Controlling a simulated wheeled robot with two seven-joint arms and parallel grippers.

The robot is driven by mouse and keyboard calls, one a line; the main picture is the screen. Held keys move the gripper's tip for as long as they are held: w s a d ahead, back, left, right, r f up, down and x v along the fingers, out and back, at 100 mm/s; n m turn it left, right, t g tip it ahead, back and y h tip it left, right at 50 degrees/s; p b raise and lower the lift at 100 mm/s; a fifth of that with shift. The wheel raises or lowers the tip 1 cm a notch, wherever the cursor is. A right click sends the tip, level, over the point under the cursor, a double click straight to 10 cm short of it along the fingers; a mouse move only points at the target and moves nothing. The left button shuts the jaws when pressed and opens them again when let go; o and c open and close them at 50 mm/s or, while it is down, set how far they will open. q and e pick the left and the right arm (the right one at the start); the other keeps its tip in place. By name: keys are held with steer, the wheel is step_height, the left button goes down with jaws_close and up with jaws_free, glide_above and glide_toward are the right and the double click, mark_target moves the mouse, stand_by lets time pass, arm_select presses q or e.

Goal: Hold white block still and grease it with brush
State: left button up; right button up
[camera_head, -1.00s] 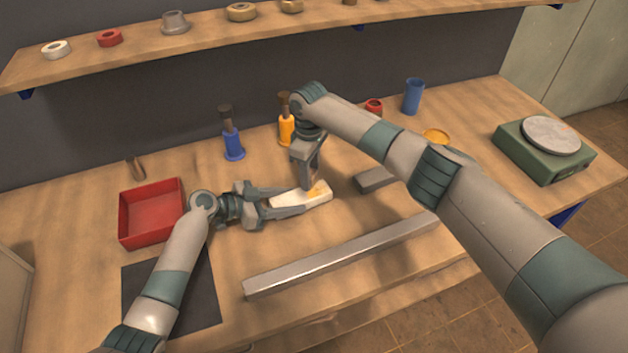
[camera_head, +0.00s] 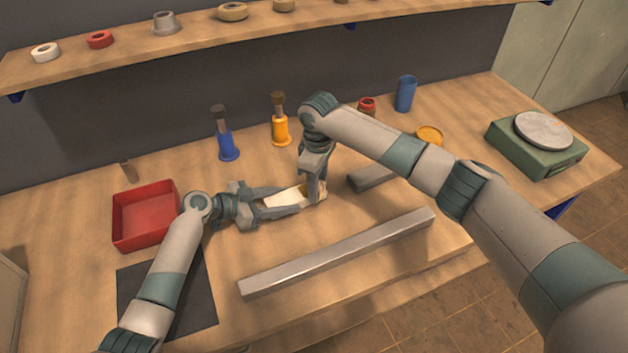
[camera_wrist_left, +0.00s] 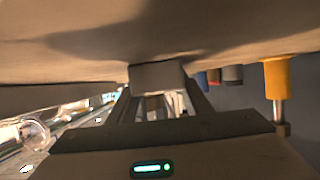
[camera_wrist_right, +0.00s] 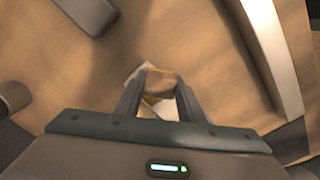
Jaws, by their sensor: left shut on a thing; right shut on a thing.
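The white block (camera_head: 281,199) lies low over the middle of the table, and my left gripper (camera_head: 288,199) is shut on it from the left. The block also shows between the left fingers in the left wrist view (camera_wrist_left: 157,76). My right gripper (camera_head: 315,194) points down over the block's right end, shut on the brush, which the fingers mostly hide in the head view. In the right wrist view a brownish part of the brush (camera_wrist_right: 160,88) shows between the fingers, with white block and yellow smears around it. Whether the bristles touch the block is unclear.
A long grey bar (camera_head: 340,254) lies in front; a shorter bar (camera_head: 368,178) lies to the right. A red tray (camera_head: 146,215) and dark mat (camera_head: 188,300) are left. Dark-topped blue (camera_head: 226,145) and yellow (camera_head: 280,130) items, a yellow dish (camera_head: 430,135) and green scale (camera_head: 535,150) stand behind.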

steer(key=shift+w+r, duration=0.1)
steer(key=shift+w+a, duration=0.1)
steer(key=shift+w, duration=0.1)
steer(key=shift+w+a, duration=0.35)
steer(key=shift+w, duration=0.45)
steer(key=shift+w+a, duration=0.35)
steer(key=shift+w, duration=0.5)
steer(key=shift+w+a, duration=0.35)
steer(key=shift+w, duration=0.55)
step_height(320, 180, up, 8)
arm_select(q)
steer(key=o, duration=1.4)
